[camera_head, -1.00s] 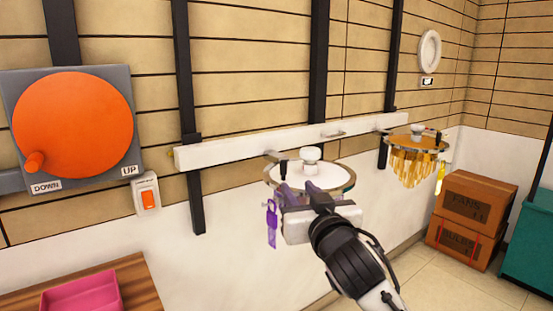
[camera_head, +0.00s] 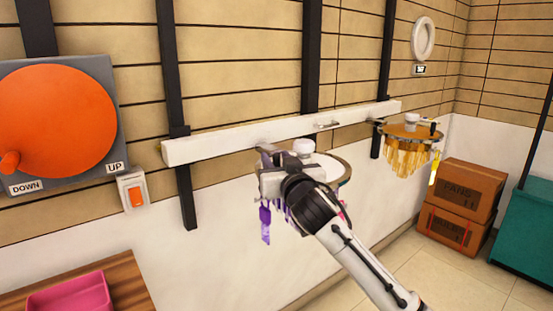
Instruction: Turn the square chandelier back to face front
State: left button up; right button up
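A chandelier with a white top plate (camera_head: 329,167), a metallic rim and a white knob (camera_head: 304,146) hangs at the white rail (camera_head: 240,139). Purple pieces hang below it, including a purple tag (camera_head: 265,225) at its left. Its plate looks rounded from here; I cannot tell a square shape. My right gripper (camera_head: 266,157) is over the left part of this plate, left of the knob, and its body hides much of it. Its fingers point away from me, so their opening and any contact are unclear. A second chandelier (camera_head: 410,155) has amber hanging pieces. My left gripper is out of view.
An orange crank wheel (camera_head: 60,120) marked DOWN and UP is on the wall at left, with an orange switch (camera_head: 136,196) below right. A pink tray (camera_head: 70,295) is on a wooden surface at lower left. Cardboard boxes (camera_head: 462,205) and a teal container (camera_head: 525,235) stand at right.

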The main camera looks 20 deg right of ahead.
jog(key=shift+w, duration=0.15)
grip_shut()
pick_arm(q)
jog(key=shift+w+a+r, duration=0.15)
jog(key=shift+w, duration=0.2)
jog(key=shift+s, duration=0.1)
